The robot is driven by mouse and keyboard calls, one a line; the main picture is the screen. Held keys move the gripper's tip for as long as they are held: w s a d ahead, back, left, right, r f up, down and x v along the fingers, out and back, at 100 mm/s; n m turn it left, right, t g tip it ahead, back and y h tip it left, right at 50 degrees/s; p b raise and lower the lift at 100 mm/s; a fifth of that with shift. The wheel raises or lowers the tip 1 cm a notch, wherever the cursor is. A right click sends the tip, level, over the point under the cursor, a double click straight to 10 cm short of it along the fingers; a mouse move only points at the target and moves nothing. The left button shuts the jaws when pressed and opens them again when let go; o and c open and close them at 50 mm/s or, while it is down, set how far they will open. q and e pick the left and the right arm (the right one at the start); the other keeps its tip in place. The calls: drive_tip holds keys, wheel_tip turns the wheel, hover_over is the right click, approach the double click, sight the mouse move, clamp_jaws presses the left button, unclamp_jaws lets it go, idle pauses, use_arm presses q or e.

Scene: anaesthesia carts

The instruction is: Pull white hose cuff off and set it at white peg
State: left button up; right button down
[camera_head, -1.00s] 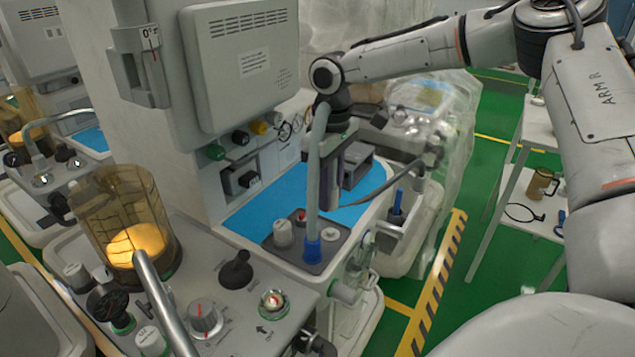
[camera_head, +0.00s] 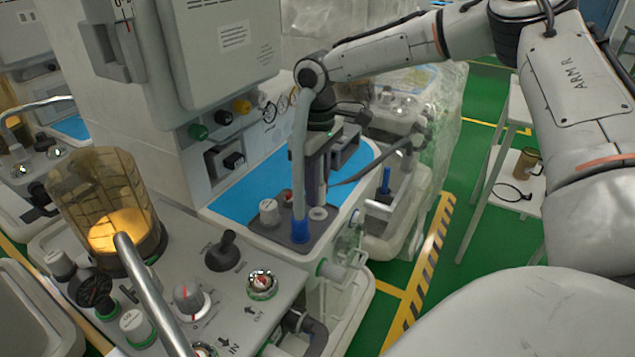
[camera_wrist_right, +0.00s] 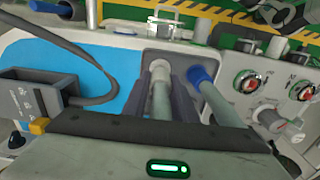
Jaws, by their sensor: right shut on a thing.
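My right gripper (camera_head: 316,192) points down over a dark panel (camera_head: 268,238) on the cart. In the right wrist view its fingers (camera_wrist_right: 161,92) are shut on a grey hose with a white cuff (camera_wrist_right: 159,74) at its end. Just below the fingertips in the head view is a white round fitting (camera_head: 318,213), which may be the white peg. The fingers hide whether the cuff touches it. A white capped fitting (camera_head: 269,208) and a red one (camera_head: 287,196) stand on the same panel. My left gripper is not in view.
A hose with a blue cuff (camera_head: 300,232) stands on the panel close beside the gripper. A blue mat (camera_head: 235,204) covers the worktop behind. An amber canister (camera_head: 98,205), knobs and a metal tube (camera_head: 147,285) are at the front left.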

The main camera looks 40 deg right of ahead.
sight(317, 209)
drive_tip(key=shift+f, duration=0.7)
idle(1.3)
drive_tip(key=shift+f+b, duration=0.7)
drive_tip(key=shift+f, duration=0.3)
drive_tip(key=c, duration=1.4)
unclamp_jaws()
drive_tip(key=shift+o, duration=0.2)
